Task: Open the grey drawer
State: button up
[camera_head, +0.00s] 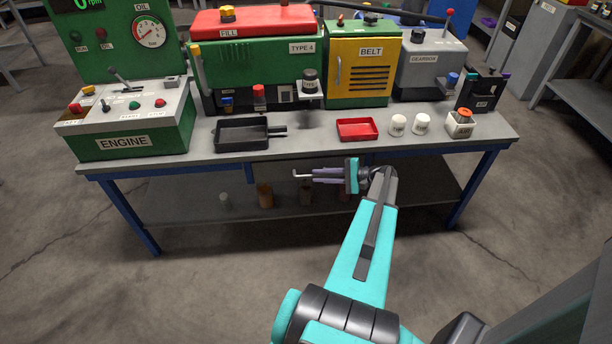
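The grey drawer (268,169) appears as a dark front just under the tabletop, near the middle of the bench. Its right part is hidden behind my gripper. My gripper (314,175) is in front of it, below the table's front edge, with its fingers pointing left. A thin pale bar (301,176) shows at the fingertips. I cannot tell if it is the drawer's handle or part of the fingers, or whether the fingers touch or grip anything. The drawer looks closed, though its front is dark and small.
The workbench (330,147) carries the engine panel (130,120), a black tray (240,134), a red tray (357,129) and two white jars (410,124). Several small containers (264,195) stand on the lower shelf. The floor in front is clear.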

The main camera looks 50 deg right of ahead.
aim_at(307, 176)
jog(key=shift+p+x, duration=0.5)
jog(key=shift+x, duration=2.35)
grip_shut()
jog(key=shift+a, duration=0.45)
jog(key=shift+d, duration=0.3)
jog(key=shift+s+a, duration=0.1)
jog(key=shift+s, duration=0.1)
